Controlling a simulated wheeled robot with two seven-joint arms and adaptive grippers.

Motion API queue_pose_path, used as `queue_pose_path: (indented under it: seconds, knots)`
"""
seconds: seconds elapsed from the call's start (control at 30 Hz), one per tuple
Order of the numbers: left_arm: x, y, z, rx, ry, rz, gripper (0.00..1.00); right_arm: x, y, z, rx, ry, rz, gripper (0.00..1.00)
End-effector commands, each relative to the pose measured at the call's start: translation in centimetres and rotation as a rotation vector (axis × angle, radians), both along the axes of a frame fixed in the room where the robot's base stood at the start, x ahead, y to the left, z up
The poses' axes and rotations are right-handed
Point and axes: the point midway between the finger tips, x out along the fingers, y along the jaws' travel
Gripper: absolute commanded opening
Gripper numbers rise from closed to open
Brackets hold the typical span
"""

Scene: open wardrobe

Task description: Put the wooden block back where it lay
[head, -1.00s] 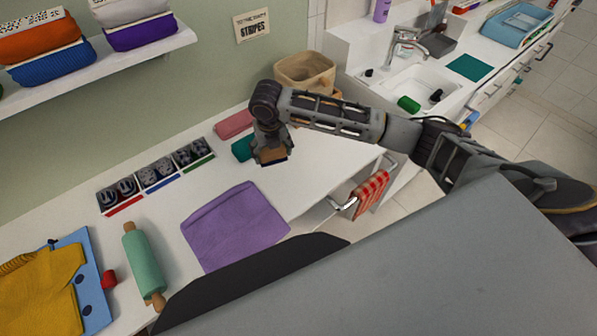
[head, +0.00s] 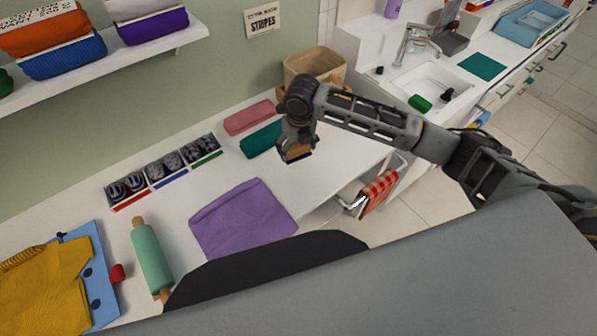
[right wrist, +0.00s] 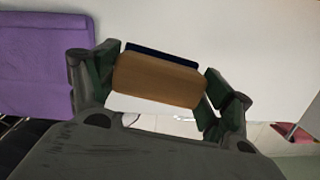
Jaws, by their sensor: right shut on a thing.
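The wooden block (right wrist: 155,80) is brown with a dark blue strip along one side. In the right wrist view it sits between both fingers of my right gripper (right wrist: 158,85), which is shut on it. In the head view the block (head: 297,154) hangs below the right gripper (head: 293,148), over the right part of the white counter (head: 335,150). I cannot tell its exact height above the counter. My left gripper is not in view.
Teal (head: 262,139) and pink (head: 249,117) folded cloths lie left of the gripper. A purple cloth (head: 243,218) lies nearer. A basket (head: 313,66) stands behind the gripper. A rail with a red checked towel (head: 379,190) is at the right.

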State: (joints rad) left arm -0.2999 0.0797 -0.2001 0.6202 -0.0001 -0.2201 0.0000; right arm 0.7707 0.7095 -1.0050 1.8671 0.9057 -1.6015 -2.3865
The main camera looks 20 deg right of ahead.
Motion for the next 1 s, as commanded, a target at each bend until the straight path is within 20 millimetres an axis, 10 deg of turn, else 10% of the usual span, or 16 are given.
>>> queue_pose_path:
  seconds: [1.0]
  knots:
    - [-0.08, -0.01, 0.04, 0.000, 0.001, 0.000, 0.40, -0.19, -0.22, -0.57, 0.000, 0.001, 0.167, 0.58]
